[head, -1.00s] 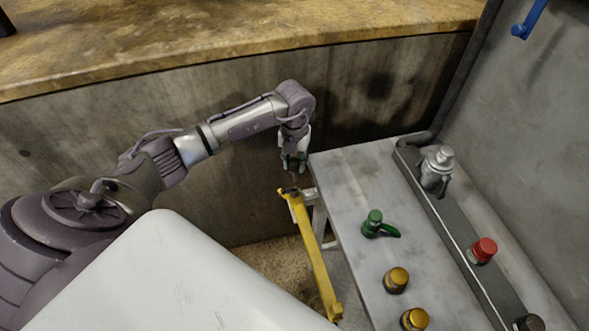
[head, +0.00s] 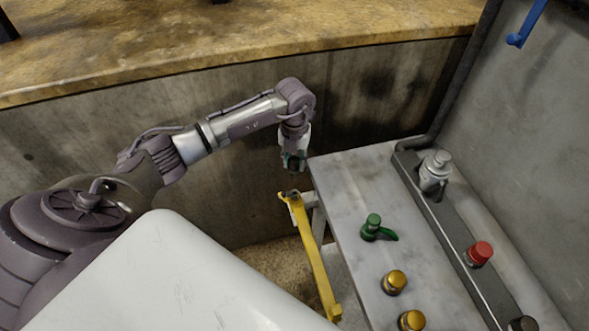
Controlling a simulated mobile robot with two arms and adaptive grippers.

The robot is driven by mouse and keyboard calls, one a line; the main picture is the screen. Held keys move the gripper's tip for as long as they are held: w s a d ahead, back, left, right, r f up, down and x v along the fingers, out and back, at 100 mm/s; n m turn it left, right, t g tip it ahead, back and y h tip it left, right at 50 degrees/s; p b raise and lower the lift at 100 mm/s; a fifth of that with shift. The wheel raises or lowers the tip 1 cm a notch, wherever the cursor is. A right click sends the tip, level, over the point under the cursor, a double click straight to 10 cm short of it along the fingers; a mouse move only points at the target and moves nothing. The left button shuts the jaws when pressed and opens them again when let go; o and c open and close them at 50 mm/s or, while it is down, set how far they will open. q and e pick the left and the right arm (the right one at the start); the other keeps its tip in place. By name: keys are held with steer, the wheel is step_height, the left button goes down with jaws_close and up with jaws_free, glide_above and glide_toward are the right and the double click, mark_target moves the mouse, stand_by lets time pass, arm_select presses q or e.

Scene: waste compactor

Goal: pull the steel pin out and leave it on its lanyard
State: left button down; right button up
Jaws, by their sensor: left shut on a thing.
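My left gripper (head: 293,165) points down beside the table's far left corner, above the upper end of the yellow bar (head: 317,262). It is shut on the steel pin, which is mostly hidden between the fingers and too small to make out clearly. A gap shows between the fingertips and the bar's end, where a small dark fitting (head: 291,194) sits. I cannot make out the lanyard. My right gripper is not in view.
The grey table (head: 345,190) carries a green lever knob (head: 373,226), yellow knobs (head: 394,282), a red button (head: 480,253) and a silver fitting (head: 435,170). A concrete wall (head: 220,190) stands close behind my arm. A blue hook (head: 517,39) hangs at upper right.

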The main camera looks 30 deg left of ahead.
arm_select(q)
steer(key=shift+r+p, duration=1.7)
steer(key=shift+r, duration=0.9)
steer(key=shift+w+d+b, duration=0.2)
steer(key=shift+w+d, duration=0.25)
steer(key=shift+d, duration=0.65)
steer(key=shift+w+d+b, duration=0.15)
steer(key=shift+w+d, duration=0.25)
steer(key=shift+d, duration=0.75)
steer(key=shift+w+d+b, duration=0.2)
steer(key=shift+w+d, duration=0.25)
steer(key=shift+d, duration=0.65)
steer(key=shift+w+d+b, duration=0.25)
steer(key=shift+w+d, duration=0.1)
steer(key=shift+d, duration=0.55)
steer(key=shift+w+d+b, duration=0.2)
steer(key=shift+w+d, duration=0.15)
steer(key=shift+d, duration=0.6)
steer(key=shift+w+d+b, duration=0.25)
steer(key=shift+w+d, duration=0.1)
steer(key=shift+d, duration=0.55)
steer(key=shift+f, duration=0.2)
steer(key=shift+f+b, duration=0.3)
steer(key=shift+b, duration=0.1)
steer(key=c, duration=0.7)
jaws_free()
steer(key=shift+c, duration=0.2)
